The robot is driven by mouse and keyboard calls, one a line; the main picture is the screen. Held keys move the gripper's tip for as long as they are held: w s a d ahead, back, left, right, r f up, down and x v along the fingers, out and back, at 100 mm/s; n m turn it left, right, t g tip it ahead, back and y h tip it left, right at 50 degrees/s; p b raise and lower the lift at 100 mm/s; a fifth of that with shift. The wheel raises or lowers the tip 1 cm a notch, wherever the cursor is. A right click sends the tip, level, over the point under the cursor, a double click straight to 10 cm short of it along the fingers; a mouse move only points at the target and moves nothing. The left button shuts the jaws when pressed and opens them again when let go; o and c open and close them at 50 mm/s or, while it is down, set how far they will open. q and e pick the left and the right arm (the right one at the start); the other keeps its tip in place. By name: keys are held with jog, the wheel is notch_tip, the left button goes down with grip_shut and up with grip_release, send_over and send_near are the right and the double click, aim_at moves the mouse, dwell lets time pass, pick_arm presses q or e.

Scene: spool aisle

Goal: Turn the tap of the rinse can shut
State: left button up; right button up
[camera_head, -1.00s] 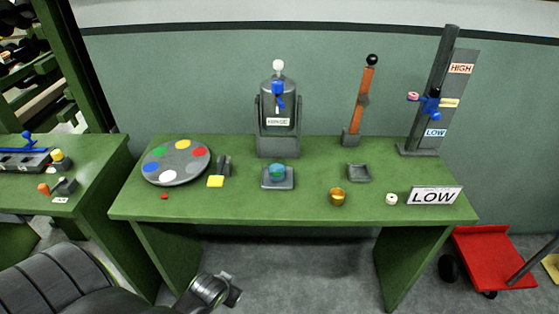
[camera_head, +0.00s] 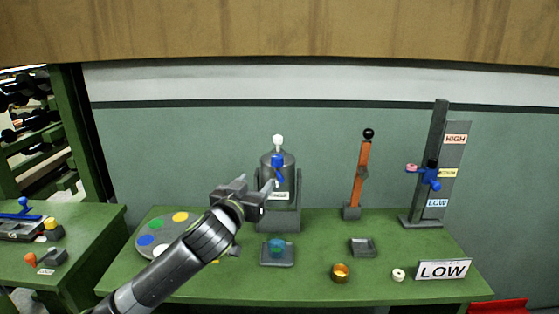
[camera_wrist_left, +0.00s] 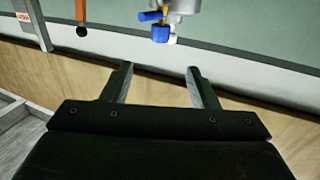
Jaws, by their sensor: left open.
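The rinse can (camera_head: 266,171) is a grey can with a white knob on top, standing in a grey cradle (camera_head: 291,215) at the back of the green table. Its blue tap (camera_head: 277,162) is on the front, above a label. My left gripper (camera_head: 256,182) is open and empty, just left of and in front of the can, slightly below the tap. In the left wrist view, the blue tap (camera_wrist_left: 160,34) lies beyond the gap between my open fingers (camera_wrist_left: 159,77), apart from them, with a yellow part beside it. My right gripper is out of view.
A blue-green cup (camera_head: 277,246) stands on a grey pad below the can. An orange lever (camera_head: 357,188) and a HIGH/LOW post (camera_head: 437,165) stand to the right. A paint palette (camera_head: 145,252), partly hidden by my arm, lies left. A LOW sign (camera_head: 443,270) stands front right.

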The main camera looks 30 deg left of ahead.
aim_at(280, 156)
pick_arm(q)
jog(key=p+x, duration=0.3)
jog(key=x, duration=1.4)
jog(key=shift+w, duration=0.1)
jog(key=c, duration=1)
jog(key=shift+f, duration=0.1)
